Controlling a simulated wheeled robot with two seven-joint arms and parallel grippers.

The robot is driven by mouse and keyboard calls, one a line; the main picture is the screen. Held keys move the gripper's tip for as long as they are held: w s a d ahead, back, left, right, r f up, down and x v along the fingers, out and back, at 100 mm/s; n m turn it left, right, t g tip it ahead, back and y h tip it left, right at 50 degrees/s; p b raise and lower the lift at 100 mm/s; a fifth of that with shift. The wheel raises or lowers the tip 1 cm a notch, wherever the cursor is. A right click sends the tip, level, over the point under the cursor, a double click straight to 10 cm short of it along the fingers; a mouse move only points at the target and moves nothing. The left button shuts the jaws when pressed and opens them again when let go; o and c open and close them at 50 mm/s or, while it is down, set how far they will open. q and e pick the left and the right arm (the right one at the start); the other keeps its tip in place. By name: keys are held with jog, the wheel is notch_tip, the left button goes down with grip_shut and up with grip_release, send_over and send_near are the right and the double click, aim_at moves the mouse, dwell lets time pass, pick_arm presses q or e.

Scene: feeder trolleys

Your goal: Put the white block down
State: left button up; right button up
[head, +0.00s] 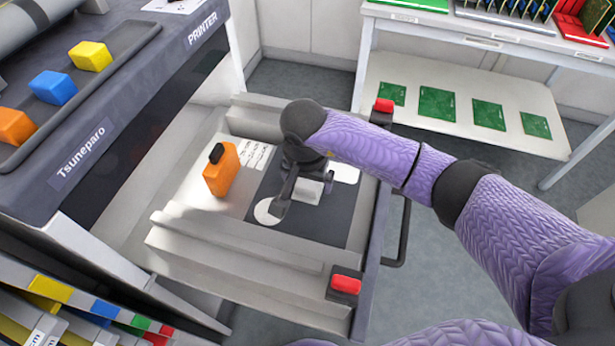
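My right gripper (304,190) points down over the dark mat (325,229) in the open drawer-like trolley. Its two dark fingers look apart. A white square shape (308,191) shows between them. It may be the white block, but I cannot tell whether it is a block or a flat patch, or whether the fingers touch it. A white round shape (266,212) lies left of the gripper and another white shape (346,173) lies right of it, partly hidden by my arm. My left gripper is not in view.
An orange bottle-like object with a black top (221,172) stands left of the gripper, beside a printed label (254,154). Red blocks (345,284) sit at the trolley's right corners. Orange, blue and yellow blocks lie in a dark tray (132,48) on the printer. Green boards lie on a shelf (458,84).

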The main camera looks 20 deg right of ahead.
aim_at(306, 188)
jog(key=shift+r, duration=0.1)
pick_arm(q)
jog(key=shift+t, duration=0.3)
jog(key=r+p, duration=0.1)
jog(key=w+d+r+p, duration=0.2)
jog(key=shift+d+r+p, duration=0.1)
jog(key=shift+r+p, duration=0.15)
jog(key=shift+p, duration=0.05)
pick_arm(e)
notch_tip(306, 188, up, 12)
jog(key=s, duration=0.1)
jog(key=shift+a, duration=0.4)
